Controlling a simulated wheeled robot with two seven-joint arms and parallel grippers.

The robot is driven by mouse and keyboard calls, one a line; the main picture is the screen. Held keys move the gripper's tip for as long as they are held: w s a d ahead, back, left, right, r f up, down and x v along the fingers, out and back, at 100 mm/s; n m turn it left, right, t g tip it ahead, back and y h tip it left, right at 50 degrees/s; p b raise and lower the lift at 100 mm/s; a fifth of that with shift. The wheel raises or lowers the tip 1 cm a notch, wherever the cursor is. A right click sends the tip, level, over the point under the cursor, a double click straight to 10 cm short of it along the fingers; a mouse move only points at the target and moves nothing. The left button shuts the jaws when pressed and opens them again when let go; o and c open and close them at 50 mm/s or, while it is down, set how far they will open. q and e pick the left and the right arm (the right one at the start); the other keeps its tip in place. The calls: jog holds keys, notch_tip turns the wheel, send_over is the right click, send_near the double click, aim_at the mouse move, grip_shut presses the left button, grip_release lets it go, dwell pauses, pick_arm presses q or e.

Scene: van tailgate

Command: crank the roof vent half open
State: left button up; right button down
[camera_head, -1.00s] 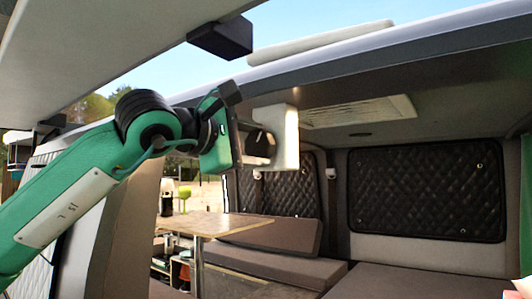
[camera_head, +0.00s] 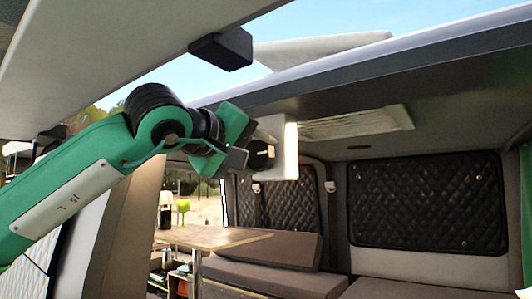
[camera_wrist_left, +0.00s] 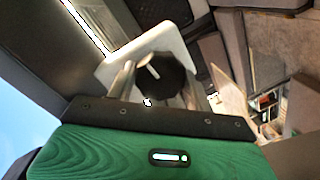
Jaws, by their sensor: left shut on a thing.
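My left gripper (camera_head: 258,157) reaches up under the roof edge and is shut on the black crank knob (camera_wrist_left: 163,80). In the left wrist view, its fingers (camera_wrist_left: 152,86) lie on either side of the knob, which has a pale mark. The knob sits on a white housing (camera_head: 286,148), also seen in the left wrist view (camera_wrist_left: 168,38). The roof vent lid (camera_head: 325,46) stands tilted above the roof, its right end raised. The vent's inner frame (camera_head: 355,123) shows in the ceiling. The gripper partly hides the knob in the head view. My right gripper is not in view.
The raised tailgate (camera_head: 110,50) hangs over my left arm, with a black block (camera_head: 222,48) on its edge. The roof edge (camera_head: 400,70) runs close above the gripper.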

pick_arm(q)
jog(key=m, duration=0.4)
jog(key=shift+s+r+t+y, duration=0.1)
jog(key=shift+r+t+y, duration=0.2)
jog(key=shift+y, duration=0.1)
jog(key=shift+m+t, duration=0.4)
jog(key=shift+m, duration=1.6)
jog(key=o, duration=1)
jog(key=shift+c, duration=0.2)
jog(key=shift+d+f, duration=0.1)
jog(key=shift+s+f, duration=0.1)
